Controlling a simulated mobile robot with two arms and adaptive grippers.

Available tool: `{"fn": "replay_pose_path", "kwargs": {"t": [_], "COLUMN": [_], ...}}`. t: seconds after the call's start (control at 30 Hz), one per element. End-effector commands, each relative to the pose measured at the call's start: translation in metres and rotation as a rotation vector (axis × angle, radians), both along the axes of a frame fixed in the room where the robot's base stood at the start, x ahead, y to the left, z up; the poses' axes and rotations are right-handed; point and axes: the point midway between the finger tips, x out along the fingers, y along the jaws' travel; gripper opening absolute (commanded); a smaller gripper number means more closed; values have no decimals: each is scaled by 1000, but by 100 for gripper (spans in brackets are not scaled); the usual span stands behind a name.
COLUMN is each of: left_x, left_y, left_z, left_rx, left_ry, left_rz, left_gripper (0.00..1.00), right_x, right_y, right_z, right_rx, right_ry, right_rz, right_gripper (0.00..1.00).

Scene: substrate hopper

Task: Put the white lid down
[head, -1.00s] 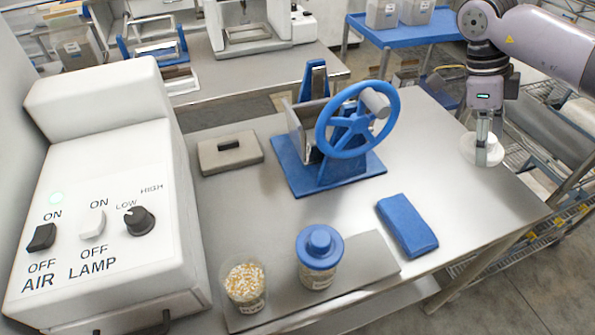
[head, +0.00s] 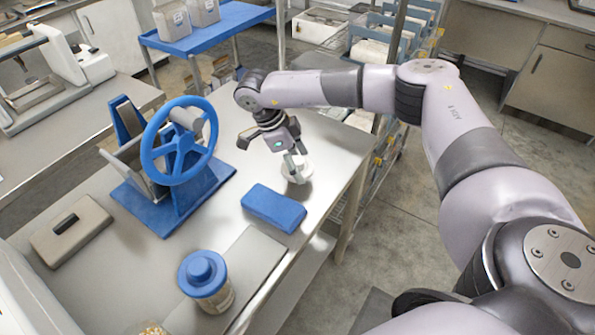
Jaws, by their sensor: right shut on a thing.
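My left gripper is not in view.
The blue-wheeled device (head: 180,150), grey block (head: 72,230) and blue-capped jar (head: 206,280) stand on the table. A wire rack (head: 385,140) stands beyond the table's right edge.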

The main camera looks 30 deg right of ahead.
Motion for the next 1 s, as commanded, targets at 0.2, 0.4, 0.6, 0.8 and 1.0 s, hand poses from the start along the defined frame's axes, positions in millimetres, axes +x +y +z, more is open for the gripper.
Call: {"fn": "replay_pose_path", "kwargs": {"t": [0.2,0.4,0.6,0.8,1.0], "left_x": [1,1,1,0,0], "left_y": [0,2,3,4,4], "left_z": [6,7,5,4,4], "left_rx": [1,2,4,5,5], "left_ry": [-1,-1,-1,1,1], "left_rz": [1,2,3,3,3], "left_gripper": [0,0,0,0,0], "right_x": [-1,0,0,0,0], "right_y": [0,0,0,0,0], "right_z": [-29,-41,-43,-44,-43], "right_rx": [0,0,0,1,1], "right_ry": [5,0,2,1,1], "right_rz": [0,1,1,1,1], "right_gripper": [52,52,52,76,87]}}
